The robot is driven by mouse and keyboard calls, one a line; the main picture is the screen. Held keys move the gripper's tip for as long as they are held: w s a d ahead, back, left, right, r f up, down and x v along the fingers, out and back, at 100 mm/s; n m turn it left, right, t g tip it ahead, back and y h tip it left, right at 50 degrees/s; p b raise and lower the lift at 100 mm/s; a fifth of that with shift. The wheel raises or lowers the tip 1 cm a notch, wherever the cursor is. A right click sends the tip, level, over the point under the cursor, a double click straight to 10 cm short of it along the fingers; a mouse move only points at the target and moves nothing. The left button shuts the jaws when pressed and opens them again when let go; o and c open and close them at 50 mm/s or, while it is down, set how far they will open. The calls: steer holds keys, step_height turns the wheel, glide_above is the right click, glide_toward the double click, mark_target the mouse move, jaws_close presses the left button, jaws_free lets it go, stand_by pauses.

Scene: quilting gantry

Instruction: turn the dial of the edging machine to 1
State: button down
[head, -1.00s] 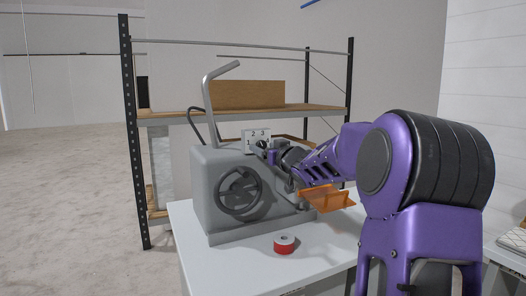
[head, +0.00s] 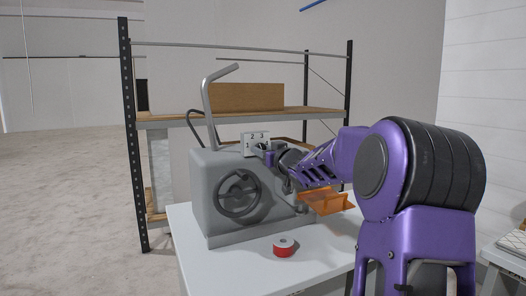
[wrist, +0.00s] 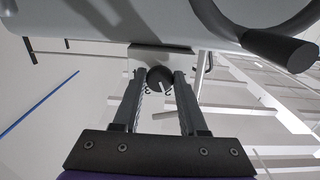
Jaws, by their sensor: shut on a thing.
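The edging machine (head: 212,190) is a grey housing with a dark handwheel on its front and a bent grey lever on top; it stands on a white table. A white plate (head: 250,138) on its top shows the numbers 1, 2 and 3. The dial (wrist: 160,78) is a dark round knob with a white pointer line, seen in the wrist view. My gripper (wrist: 159,84) is shut on the dial, one finger on each side. In the head view my gripper (head: 266,153) is in front of the plate and hides the dial, so which number it points to is unclear.
A red spool (head: 284,249) stands on the table (head: 235,270) in front of the machine. An orange translucent piece (head: 327,201) is at the machine's right, under my arm. Behind is a shelf rack (head: 180,119) with a cardboard box (head: 246,96).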

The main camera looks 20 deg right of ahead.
steer(key=shift+n+b, duration=1.25)
steer(key=shift+n, duration=3.65)
steer(key=shift+d, duration=0.1)
steer(key=shift+c, duration=2.3)
jaws_free()
